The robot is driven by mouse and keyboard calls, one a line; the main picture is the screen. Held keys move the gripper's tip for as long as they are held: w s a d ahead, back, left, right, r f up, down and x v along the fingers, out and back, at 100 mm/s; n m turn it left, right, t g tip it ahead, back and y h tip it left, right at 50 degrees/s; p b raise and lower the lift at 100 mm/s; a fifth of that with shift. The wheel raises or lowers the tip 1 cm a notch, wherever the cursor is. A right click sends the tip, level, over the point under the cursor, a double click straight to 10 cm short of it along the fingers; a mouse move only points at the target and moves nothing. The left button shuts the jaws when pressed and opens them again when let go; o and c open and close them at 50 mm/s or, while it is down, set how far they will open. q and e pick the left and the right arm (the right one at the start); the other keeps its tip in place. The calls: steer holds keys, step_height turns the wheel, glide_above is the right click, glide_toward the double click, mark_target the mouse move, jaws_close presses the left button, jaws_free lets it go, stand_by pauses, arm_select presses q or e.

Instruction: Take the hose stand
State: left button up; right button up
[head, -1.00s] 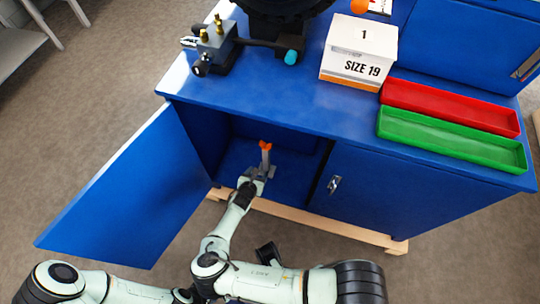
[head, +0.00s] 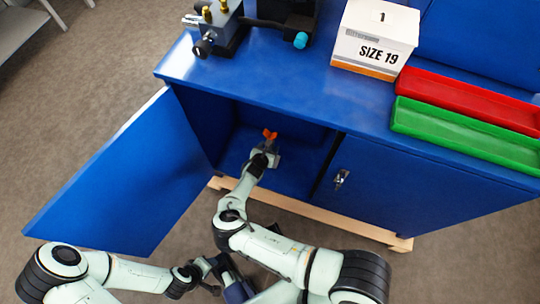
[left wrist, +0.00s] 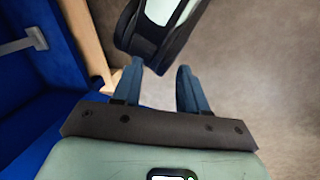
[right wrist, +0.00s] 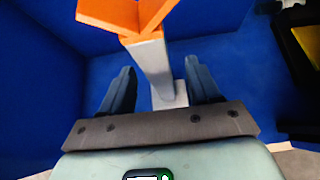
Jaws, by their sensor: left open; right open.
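The hose stand is a pale grey post with an orange V-shaped top (head: 270,134), standing inside the open left compartment of the blue cabinet. My right gripper (head: 265,150) reaches into this compartment at the stand. In the right wrist view the stand's post (right wrist: 152,65) rises between the two open fingers of the right gripper (right wrist: 160,68), with a gap on each side. The orange top is cut off by the picture edge. My left gripper (left wrist: 160,72) is open and empty, outside the cabinet in front of it, close to my other arm.
The cabinet door (head: 120,180) stands open to the left. The right door (head: 400,185) is shut. On the top are a white box (head: 373,40), a red tray (head: 470,98), a green tray (head: 465,135) and a metal device (head: 222,30). A wooden base strip (head: 330,222) runs along the bottom.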

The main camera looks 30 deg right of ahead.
arm_select(q)
steer(key=shift+t+y, duration=0.3)
steer(key=shift+t, duration=0.4)
steer(key=w+f, duration=0.1)
steer(key=w+a+f+b, duration=0.1)
steer(key=w+a+b, duration=0.1)
steer(key=w, duration=0.1)
steer(key=shift+f, duration=0.4)
arm_select(e)
steer(key=x, duration=0.4)
steer(key=shift+a+f, duration=0.15)
steer(key=shift+f, duration=0.2)
arm_select(q)
steer(key=shift+s, duration=0.1)
arm_select(e)
jaws_close()
steer(key=shift+f, duration=0.1)
steer(key=shift+w+r, duration=0.1)
steer(key=shift+r, duration=0.25)
